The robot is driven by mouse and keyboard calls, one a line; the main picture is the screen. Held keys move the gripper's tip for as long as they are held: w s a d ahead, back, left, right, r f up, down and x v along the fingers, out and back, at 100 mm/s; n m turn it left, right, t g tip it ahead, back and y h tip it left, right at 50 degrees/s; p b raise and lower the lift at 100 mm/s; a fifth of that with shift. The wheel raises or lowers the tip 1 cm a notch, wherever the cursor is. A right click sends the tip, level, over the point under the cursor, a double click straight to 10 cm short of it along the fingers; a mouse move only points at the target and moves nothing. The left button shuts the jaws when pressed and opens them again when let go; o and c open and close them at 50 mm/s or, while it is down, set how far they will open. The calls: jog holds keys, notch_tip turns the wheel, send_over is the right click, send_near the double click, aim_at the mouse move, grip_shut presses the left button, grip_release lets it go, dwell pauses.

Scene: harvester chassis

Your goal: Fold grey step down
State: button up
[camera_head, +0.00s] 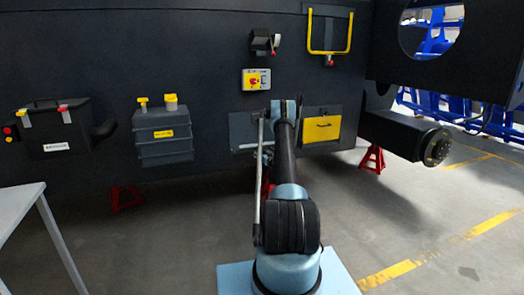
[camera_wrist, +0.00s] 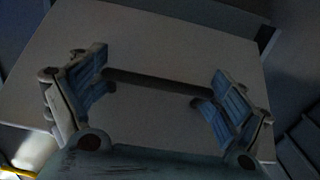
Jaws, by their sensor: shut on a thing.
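The grey step (camera_head: 242,128) is a flat grey panel low on the dark chassis, left of the yellow-fronted box. In the wrist view a broad pale grey panel (camera_wrist: 180,48), which looks like the step, fills the middle. My gripper (camera_wrist: 160,88) has its two blue-padded fingers wide apart, with a dark bar running between them in front of the panel. It is shut on the step, though the exact contact is dim.
A yellow-fronted box (camera_head: 321,128) sits close right of the step. A yellow switch panel (camera_head: 256,80) is above, and a yellow handle frame (camera_head: 329,45) is at upper right. Red stands (camera_head: 372,159) are under the chassis. A pale table (camera_head: 22,207) is at left.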

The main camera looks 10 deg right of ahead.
notch_tip(320, 180, down, 9)
dwell(0.6)
jog(key=shift+r, duration=0.1)
dwell(0.3)
jog(key=o, duration=1.2)
jog(key=shift+o, duration=0.2)
